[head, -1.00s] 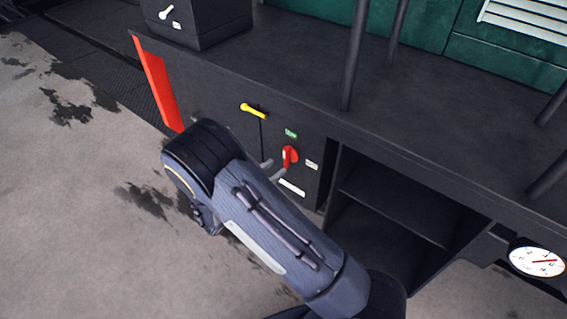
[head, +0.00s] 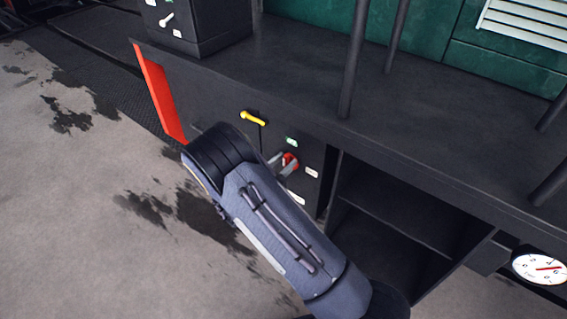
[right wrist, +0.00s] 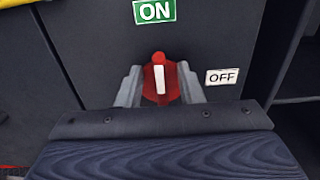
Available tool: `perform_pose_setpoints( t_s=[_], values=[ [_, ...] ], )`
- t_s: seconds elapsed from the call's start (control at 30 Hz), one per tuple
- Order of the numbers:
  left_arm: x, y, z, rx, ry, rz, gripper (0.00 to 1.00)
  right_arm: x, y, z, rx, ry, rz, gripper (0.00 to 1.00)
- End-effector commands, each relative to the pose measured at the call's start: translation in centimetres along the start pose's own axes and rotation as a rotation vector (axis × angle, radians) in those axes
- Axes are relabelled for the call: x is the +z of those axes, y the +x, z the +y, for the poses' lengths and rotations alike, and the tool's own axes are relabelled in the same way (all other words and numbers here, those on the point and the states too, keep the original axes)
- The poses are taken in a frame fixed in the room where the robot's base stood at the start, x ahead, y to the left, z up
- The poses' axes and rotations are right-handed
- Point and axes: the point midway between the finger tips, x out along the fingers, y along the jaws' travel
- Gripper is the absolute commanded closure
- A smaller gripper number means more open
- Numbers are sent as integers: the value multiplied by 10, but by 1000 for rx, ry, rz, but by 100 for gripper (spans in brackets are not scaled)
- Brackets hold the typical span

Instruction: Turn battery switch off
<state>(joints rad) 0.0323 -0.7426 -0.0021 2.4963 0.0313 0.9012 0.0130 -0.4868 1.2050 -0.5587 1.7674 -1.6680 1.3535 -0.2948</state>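The battery switch is a red rotary knob (head: 290,160) on the dark front panel. In the right wrist view the knob (right wrist: 160,80) has its white mark upright, pointing to the green ON label (right wrist: 154,11). The white OFF label (right wrist: 222,77) is to its right. My right gripper (right wrist: 160,90) has one grey finger on each side of the knob, close to it; firm contact cannot be made out. In the head view my right gripper (head: 283,164) is at the knob, partly covered by my forearm. My left gripper is not in view.
A yellow-handled lever (head: 253,118) is on the panel, up and left of the knob. An open shelf compartment (head: 390,215) is to the right, and a round gauge (head: 540,268) at the lower right. A dark box (head: 200,28) stands on the ledge above.

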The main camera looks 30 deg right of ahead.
Motion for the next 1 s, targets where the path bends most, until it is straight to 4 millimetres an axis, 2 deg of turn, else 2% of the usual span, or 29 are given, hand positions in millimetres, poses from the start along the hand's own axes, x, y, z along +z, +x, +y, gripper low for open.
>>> perform_pose_setpoints(
  t_s=[0.03, 0.27, 0.67, 1.0],
  values=[
    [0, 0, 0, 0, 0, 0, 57, 0, 0, 0, 0, 0, 0, 70],
    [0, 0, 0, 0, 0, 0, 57, 0, 0, 0, -1, 0, 0, 100],
    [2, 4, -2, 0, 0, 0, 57, -2, 0, -1, 0, 42, 1, 100],
    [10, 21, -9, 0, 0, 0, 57, -5, -1, -6, -1, 271, 1, 100]
  ],
)
